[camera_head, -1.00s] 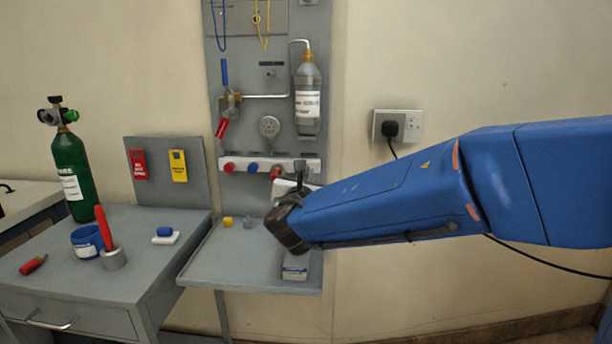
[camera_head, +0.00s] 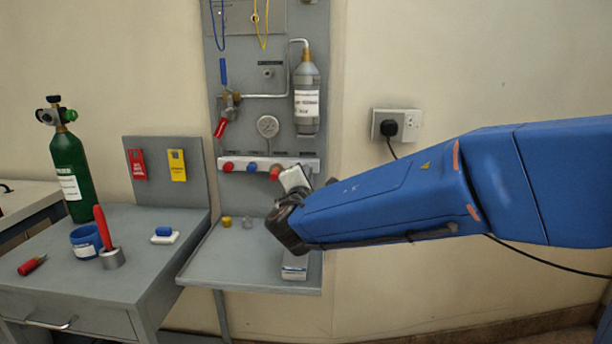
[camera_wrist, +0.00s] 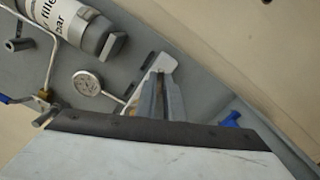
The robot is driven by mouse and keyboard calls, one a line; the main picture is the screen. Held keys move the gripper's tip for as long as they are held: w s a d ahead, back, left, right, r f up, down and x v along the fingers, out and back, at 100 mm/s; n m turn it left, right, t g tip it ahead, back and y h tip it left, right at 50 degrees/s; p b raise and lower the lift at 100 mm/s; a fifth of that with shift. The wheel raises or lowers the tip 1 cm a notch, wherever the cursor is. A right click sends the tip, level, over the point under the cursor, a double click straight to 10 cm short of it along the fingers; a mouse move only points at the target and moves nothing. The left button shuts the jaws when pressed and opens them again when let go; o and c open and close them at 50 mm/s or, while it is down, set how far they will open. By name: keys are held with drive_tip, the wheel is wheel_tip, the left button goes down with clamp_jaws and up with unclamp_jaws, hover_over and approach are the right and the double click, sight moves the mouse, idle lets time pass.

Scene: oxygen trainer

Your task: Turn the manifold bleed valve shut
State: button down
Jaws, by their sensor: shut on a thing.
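The pale manifold (camera_head: 245,160) runs across the wall panel below a round gauge (camera_head: 268,126). Red, blue and red knobs show along its front. My gripper (camera_wrist: 161,82) is at its right end, its fingers close together in the wrist view. The fingers are shut on the bleed valve, which is mostly hidden between them. The manifold's pale end (camera_wrist: 166,62) shows just beyond the fingertips. In the head view, the white hand of my gripper (camera_head: 295,179) is tilted and covers the valve. How far the valve is turned cannot be seen.
A grey cylinder (camera_head: 307,102) hangs above the manifold. A grey shelf (camera_head: 215,265) below holds small yellow and grey parts and a box (camera_head: 294,266). A red-handled valve (camera_head: 223,122) is at the left. A plugged socket (camera_head: 397,124) is on the wall at the right.

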drive_tip(key=m, duration=1.5)
drive_tip(key=f+m, duration=0.1)
drive_tip(key=m, duration=0.7)
drive_tip(key=shift+a, duration=0.15)
idle(0.3)
drive_tip(key=c, duration=1.9)
unclamp_jaws()
drive_tip(key=shift+o, duration=0.2)
drive_tip(key=shift+r, duration=0.1)
drive_tip(key=shift+s, duration=0.1)
